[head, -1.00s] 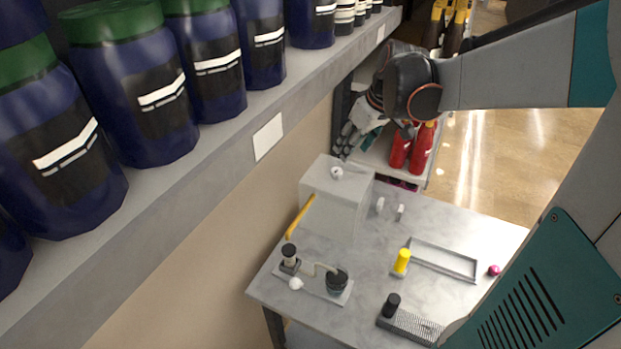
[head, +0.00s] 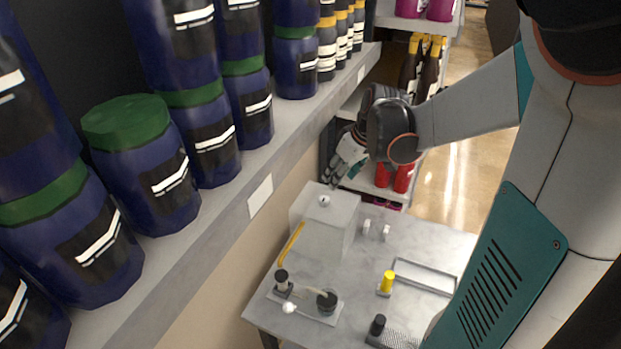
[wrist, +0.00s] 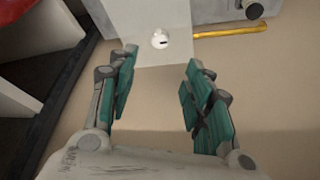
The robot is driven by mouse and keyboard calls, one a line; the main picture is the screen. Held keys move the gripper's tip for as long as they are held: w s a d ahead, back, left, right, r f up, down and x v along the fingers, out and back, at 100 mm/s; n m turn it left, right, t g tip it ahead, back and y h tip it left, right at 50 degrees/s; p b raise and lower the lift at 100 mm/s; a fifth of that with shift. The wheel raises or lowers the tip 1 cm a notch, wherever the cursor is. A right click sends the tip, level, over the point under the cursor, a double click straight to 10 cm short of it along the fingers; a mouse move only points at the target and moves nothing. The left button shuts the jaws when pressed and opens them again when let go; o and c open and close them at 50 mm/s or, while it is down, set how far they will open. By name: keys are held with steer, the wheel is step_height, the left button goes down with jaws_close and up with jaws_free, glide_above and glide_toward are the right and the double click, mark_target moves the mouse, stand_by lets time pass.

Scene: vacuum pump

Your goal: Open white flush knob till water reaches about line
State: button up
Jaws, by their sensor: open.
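A pale box (head: 333,238) stands on the bench, with a small round white knob (head: 324,201) on its top. The knob also shows in the wrist view (wrist: 160,39), with a dark slot in it. Two small white fittings, one of them here (head: 367,225), are beside the box on its right. A white bulb (head: 289,308) lies at a small pump assembly (head: 318,314) in front. My gripper (head: 336,180) is open and empty beyond the box; in the wrist view its teal fingers (wrist: 158,72) are spread below the knob. I cannot make out any water or line.
A yellow tube (head: 291,243) runs down the box's left side. A yellow-capped piece (head: 387,280), a wire frame (head: 425,276) and a black knob (head: 377,324) are on the bench (head: 410,240). A shelf (head: 225,205) of blue jars borders the left side.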

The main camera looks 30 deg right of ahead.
mark_target(325, 199)
steer(key=b+x, duration=0.2)
steer(key=x, duration=1.2)
steer(key=c, duration=1.1)
